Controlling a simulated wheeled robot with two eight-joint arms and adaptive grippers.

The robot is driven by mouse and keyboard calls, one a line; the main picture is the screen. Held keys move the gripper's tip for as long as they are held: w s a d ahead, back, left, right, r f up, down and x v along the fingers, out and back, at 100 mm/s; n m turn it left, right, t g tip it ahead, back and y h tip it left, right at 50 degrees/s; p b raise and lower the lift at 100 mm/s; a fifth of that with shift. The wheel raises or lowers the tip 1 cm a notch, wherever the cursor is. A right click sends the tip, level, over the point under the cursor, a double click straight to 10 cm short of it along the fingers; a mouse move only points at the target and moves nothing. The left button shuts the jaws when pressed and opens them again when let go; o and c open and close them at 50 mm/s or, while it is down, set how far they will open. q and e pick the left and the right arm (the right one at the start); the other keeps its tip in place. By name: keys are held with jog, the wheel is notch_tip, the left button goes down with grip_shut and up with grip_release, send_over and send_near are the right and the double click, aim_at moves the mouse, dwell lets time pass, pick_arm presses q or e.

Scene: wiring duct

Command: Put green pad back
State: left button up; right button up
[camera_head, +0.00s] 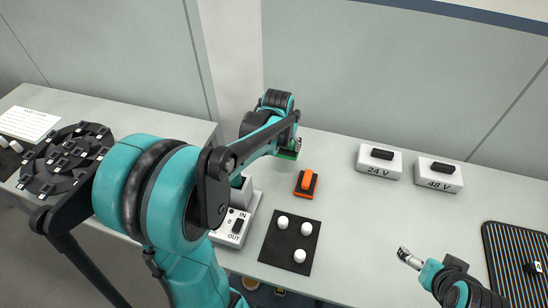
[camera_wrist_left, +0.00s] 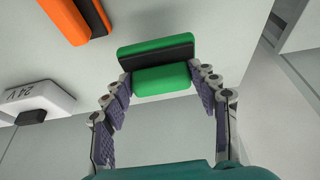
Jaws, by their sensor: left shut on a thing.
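The green pad (camera_wrist_left: 162,79) is a green block with a black band and a second green strip behind it. In the left wrist view my left gripper (camera_wrist_left: 163,86) has its fingers on both sides of the nearer green part, shut on it. In the head view a little of the green pad (camera_head: 288,155) shows under my left gripper (camera_head: 294,146), near the table's back edge. I cannot tell whether it touches the table. My right gripper (camera_head: 406,257) is low at the right, apart from any object; its finger opening is unclear.
An orange-and-black pad (camera_head: 306,184) lies just right of the green one. White 24 V (camera_head: 370,171) and 48 V (camera_head: 437,184) blocks stand at the back right. A black mat (camera_head: 277,246) carries white knobs. A white IN/OUT box (camera_head: 247,219) is partly behind my left arm.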

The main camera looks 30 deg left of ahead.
pick_arm(q)
jog(key=a+f, duration=0.1)
jog(key=s+a+f, duration=0.1)
jog(key=a, duration=0.1)
jog(key=shift+a+b, duration=0.1)
jog(key=shift+b, duration=0.3)
notch_tip(320, 180, down, 4)
jog(key=shift+f+b, duration=0.1)
jog(key=shift+b, duration=1)
jog(key=shift+s, duration=0.1)
jog(key=o, duration=1.7)
